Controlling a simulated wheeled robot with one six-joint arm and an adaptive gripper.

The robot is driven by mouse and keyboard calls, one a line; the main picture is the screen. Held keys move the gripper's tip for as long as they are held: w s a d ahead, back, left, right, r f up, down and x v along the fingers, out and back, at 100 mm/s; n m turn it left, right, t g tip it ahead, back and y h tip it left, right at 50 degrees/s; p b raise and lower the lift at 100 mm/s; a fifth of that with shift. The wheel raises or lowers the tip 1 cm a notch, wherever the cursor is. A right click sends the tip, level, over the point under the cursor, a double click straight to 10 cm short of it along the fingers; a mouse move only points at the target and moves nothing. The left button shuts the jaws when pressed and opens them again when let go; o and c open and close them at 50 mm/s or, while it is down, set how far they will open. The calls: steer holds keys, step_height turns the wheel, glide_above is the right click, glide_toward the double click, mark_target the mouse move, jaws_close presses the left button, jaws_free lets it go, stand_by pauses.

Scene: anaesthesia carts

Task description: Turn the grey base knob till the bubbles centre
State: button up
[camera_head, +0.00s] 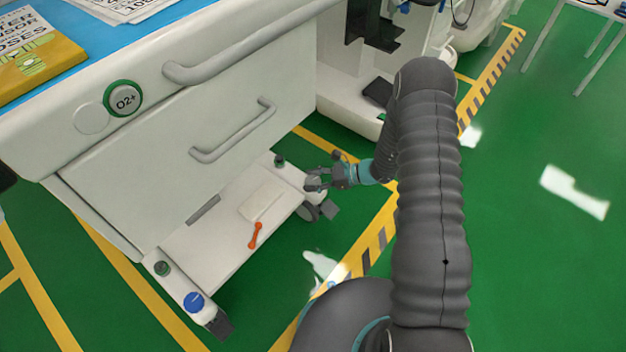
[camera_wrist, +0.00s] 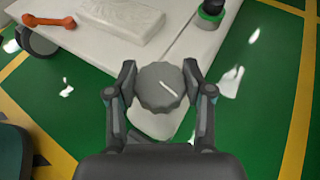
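The grey base knob (camera_wrist: 158,88) has a scalloped rim and a white line slanting down to the right. It sits at the corner of the cart's white base (camera_wrist: 225,40). My gripper (camera_wrist: 160,82) has one finger on each side of the knob, and both fingertips appear to touch its rim. In the head view my gripper (camera_head: 318,180) is at the base's far right corner and partly hides the knob. A similar green one (camera_head: 162,268) is near the front corner.
A blue knob (camera_head: 194,302) is at the base's near corner. An orange wrench-like tool (camera_head: 256,235) and a pale flat block (camera_head: 262,204) lie on the base. The cart's drawer (camera_head: 180,160) overhangs it. Castor wheels (camera_head: 308,211) stand below the corner. Green floor at right is open.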

steer(key=c, duration=0.4)
steer(key=shift+c, duration=0.2)
steer(key=n+g+b, duration=0.2)
steer(key=g, duration=0.1)
steer(key=shift+f+n, duration=0.15)
steer(key=shift+n, duration=0.25)
steer(key=shift+n+g+h+b, duration=0.8)
steer(key=shift+n+g+b, duration=0.65)
steer(key=shift+n+g, duration=0.8)
steer(key=shift+g, duration=0.35)
steer(key=o, duration=1.2)
steer(key=shift+c, duration=0.2)
